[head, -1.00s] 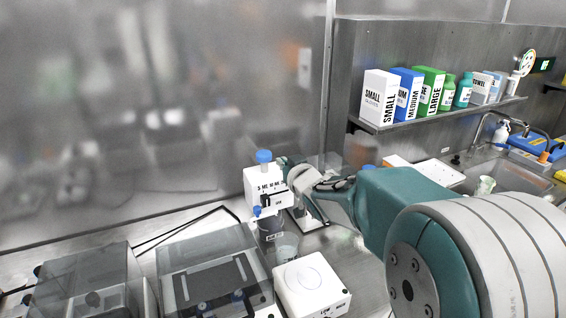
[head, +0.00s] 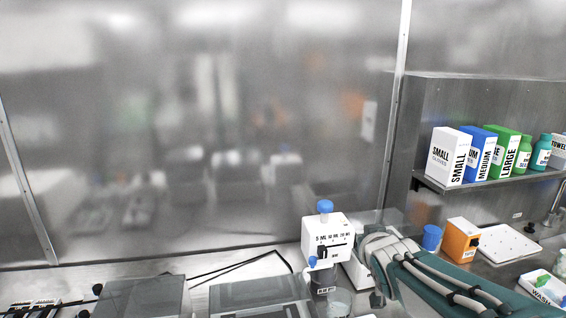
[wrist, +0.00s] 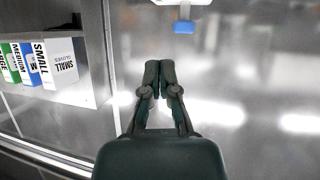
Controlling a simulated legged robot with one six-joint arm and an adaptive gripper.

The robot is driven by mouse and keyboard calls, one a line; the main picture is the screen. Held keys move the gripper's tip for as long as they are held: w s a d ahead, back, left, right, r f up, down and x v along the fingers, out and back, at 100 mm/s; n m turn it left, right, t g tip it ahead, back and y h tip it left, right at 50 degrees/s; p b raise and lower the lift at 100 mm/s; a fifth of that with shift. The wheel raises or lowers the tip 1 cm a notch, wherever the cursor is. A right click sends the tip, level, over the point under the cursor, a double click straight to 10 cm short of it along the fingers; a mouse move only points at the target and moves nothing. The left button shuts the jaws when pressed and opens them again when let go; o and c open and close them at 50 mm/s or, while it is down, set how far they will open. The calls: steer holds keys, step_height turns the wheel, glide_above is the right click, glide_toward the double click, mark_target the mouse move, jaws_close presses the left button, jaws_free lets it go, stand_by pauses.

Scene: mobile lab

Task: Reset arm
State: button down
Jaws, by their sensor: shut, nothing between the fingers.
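My gripper (wrist: 162,78) is in the middle of the wrist view, with its dark fingers drawn together and nothing between them. In the head view my teal and grey arm (head: 440,285) comes in from the lower right and ends close beside the white bottle dispenser (head: 327,240) with its blue cap. I cannot make out the fingertips in the head view. In the wrist view a white and blue part (wrist: 183,26) shows at the top edge, beyond the fingertips and apart from them.
Glove boxes (head: 448,157) and green bottles stand on the wall shelf (head: 440,187) at right. An orange box (head: 461,241), a blue-capped item (head: 432,238) and a white tray (head: 510,244) lie behind my arm. Lab devices (head: 140,298) line the bench front. A metal wall closes the back.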

steer(key=s+a+f+g, duration=0.1)
steer(key=s+f+g, duration=0.2)
steer(key=s, duration=0.9)
steer(key=s+a+f+g, duration=0.1)
steer(key=s+f+g, duration=0.2)
steer(key=s, duration=0.9)
steer(key=shift+s+a+g+y, duration=0.2)
steer(key=shift+s+g+y, duration=0.15)
steer(key=shift+g, duration=0.35)
steer(key=shift+w+d+r, duration=0.1)
steer(key=w+r+t+y, duration=0.1)
steer(key=w+r+t, duration=0.2)
steer(key=w, duration=0.8)
steer(key=w+r+n+t+y, duration=0.1)
steer(key=w+r+t, duration=0.2)
steer(key=w, duration=0.9)
steer(key=w+r+n+t+y, duration=0.1)
steer(key=w+r+t, duration=0.2)
steer(key=w, duration=0.8)
steer(key=shift+w+a+t, duration=0.25)
steer(key=shift+t, duration=0.45)
